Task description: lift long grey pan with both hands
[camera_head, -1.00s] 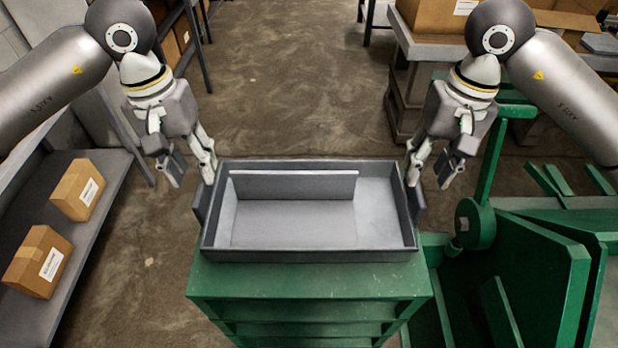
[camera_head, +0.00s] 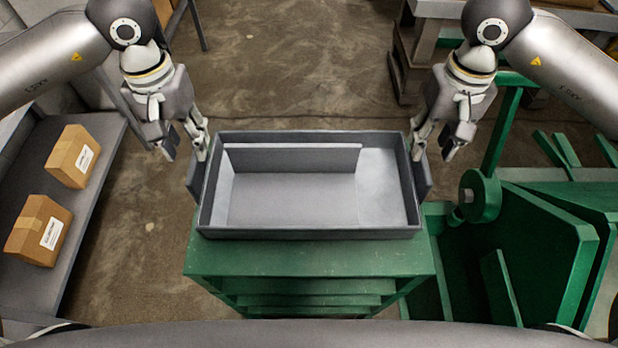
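The long grey pan (camera_head: 310,234) is a shallow, open rectangular tray with a raised grey strip inside near its far wall. It rests level on top of a green stand (camera_head: 310,262). A dark grey tab stands on each short end of the pan. My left gripper (camera_head: 184,148) is at the pan's far left corner, its fingers spread, the inner finger close to the left tab. My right gripper (camera_head: 434,146) is at the far right corner, also spread, with its inner finger close to the right tab. I cannot tell whether either finger touches the pan.
Cardboard boxes (camera_head: 72,157) lie on a grey shelf (camera_head: 88,222) at the left. Green machinery (camera_head: 535,250) stands close to the stand's right side. A stacked pallet or bench (camera_head: 405,75) is at the back right. Bare floor (camera_head: 290,70) lies behind the pan.

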